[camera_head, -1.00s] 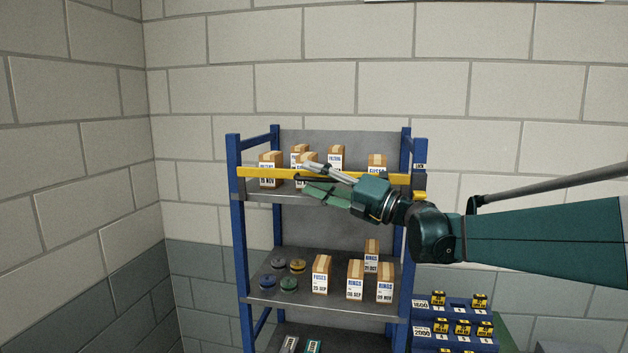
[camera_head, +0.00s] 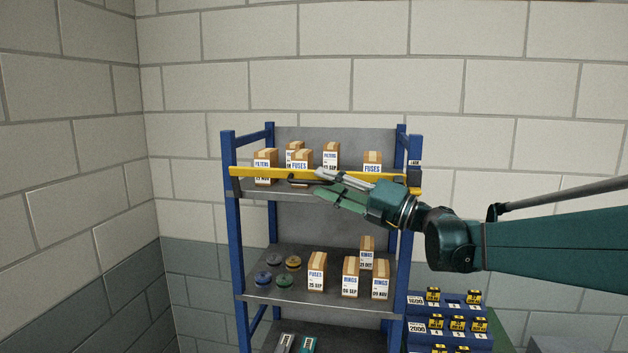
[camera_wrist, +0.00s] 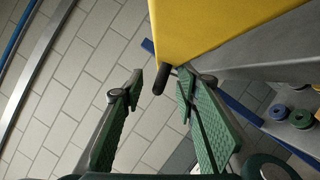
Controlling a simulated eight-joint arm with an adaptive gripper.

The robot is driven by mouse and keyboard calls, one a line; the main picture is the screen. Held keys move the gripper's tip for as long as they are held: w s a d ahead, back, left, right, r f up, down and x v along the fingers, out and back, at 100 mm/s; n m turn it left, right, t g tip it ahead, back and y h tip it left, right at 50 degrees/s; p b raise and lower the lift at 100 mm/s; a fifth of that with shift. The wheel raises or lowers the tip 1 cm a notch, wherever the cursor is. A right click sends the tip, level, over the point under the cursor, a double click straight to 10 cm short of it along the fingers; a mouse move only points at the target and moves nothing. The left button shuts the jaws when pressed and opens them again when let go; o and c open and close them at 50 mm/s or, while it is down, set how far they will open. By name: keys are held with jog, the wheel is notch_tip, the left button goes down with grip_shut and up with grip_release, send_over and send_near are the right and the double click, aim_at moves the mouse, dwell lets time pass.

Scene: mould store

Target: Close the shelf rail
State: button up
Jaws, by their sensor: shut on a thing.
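The yellow shelf rail (camera_head: 270,172) runs across the front of the shelf's upper level, between the left and right blue posts. Its right end reaches the dark latch (camera_head: 413,180) under a "LOCK" label; whether it is engaged I cannot tell. My gripper (camera_head: 318,182) is in front of the rail, right of its dark handle (camera_head: 299,182). In the wrist view the yellow rail (camera_wrist: 215,30) fills the top. The handle (camera_wrist: 160,82) shows near the fingertips of my gripper (camera_wrist: 159,88). The fingers stand apart there, and their contact on the handle is unclear.
Several cartons (camera_head: 331,154) stand behind the rail. Blue stepped bins (camera_head: 455,310) stand at lower right. The space left of the shelf is clear to the block wall.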

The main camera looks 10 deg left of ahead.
jog(key=v, duration=0.6)
jog(key=shift+d, duration=0.25)
jog(key=shift+s+d, duration=0.1)
jog(key=shift+s, duration=0.05)
jog(key=v, duration=0.8)
jog(key=shift+s+d+b, duration=0.3)
jog(key=shift+d+b, duration=0.05)
jog(key=shift+b, duration=0.1)
dwell(1.0)
jog(key=shift+r, duration=0.1)
dwell(0.3)
jog(key=a+f+b, duration=0.2)
jog(key=a+f, duration=0.1)
jog(key=a, duration=0.9)
jog(key=shift+s+f+n, duration=0.2)
jog(key=shift+s+n, duration=0.05)
jog(key=shift+n, duration=0.05)
